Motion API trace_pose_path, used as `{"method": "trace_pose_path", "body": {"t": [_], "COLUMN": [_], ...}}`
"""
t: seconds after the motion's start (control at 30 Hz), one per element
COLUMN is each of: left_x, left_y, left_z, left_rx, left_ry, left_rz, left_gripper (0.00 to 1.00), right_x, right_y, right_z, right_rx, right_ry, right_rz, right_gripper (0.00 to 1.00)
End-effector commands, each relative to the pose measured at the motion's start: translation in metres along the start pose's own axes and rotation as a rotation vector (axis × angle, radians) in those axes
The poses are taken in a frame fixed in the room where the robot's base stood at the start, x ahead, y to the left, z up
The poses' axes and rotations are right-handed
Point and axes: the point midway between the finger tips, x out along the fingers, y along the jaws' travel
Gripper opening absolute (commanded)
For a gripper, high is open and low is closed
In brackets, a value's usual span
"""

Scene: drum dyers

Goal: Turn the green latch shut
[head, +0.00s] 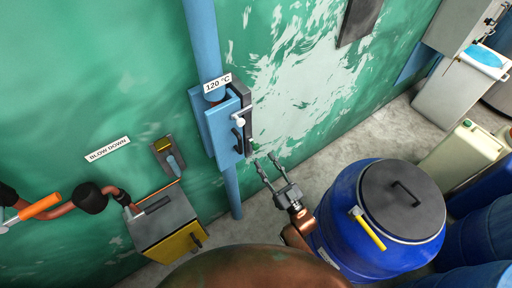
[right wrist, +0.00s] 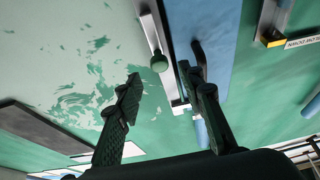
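The green-tipped latch shows in the right wrist view as a grey lever ending in a round green knob (right wrist: 159,62), beside a blue panel (right wrist: 205,30). In the head view, a small green knob (head: 254,145) shows at the right edge of the blue box (head: 225,135) labelled 120 °C. My right gripper (head: 265,159) is open and empty, just below and right of that knob. In the right wrist view my right gripper (right wrist: 160,80) has a finger on each side of the knob; contact cannot be seen. My left gripper is not in view.
A black handle (head: 238,141) and a white knob (head: 240,121) are on the blue box. A blue drum (head: 345,225) with a dark lid stands right of my right arm. A grey-yellow box (head: 165,225) and an orange handle (head: 40,206) are at left.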

Motion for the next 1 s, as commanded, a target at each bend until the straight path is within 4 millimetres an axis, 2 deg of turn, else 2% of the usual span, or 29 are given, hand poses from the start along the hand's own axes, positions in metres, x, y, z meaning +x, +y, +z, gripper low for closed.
{"method": "trace_pose_path", "body": {"t": [0.3, 0.43, 0.6, 0.83, 1.0], "left_x": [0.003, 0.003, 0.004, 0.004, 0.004], "left_y": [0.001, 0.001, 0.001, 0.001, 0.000], "left_z": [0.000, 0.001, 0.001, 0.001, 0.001], "left_rx": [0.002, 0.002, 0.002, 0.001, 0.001], "left_ry": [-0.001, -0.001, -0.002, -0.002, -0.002], "left_rz": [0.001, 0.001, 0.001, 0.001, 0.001], "left_gripper": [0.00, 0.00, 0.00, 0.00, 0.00], "right_x": [0.049, 0.063, 0.070, 0.071, 0.070], "right_y": [0.000, 0.001, 0.001, 0.001, 0.001], "right_z": [0.001, 0.001, 0.002, 0.002, 0.002], "right_rx": [0.000, 0.000, 0.000, 0.000, 0.000], "right_ry": [0.000, -0.002, -0.004, -0.004, -0.004], "right_rz": [0.001, 0.002, 0.002, 0.002, 0.002], "right_gripper": [0.36, 0.36, 0.36, 0.36, 0.24]}}
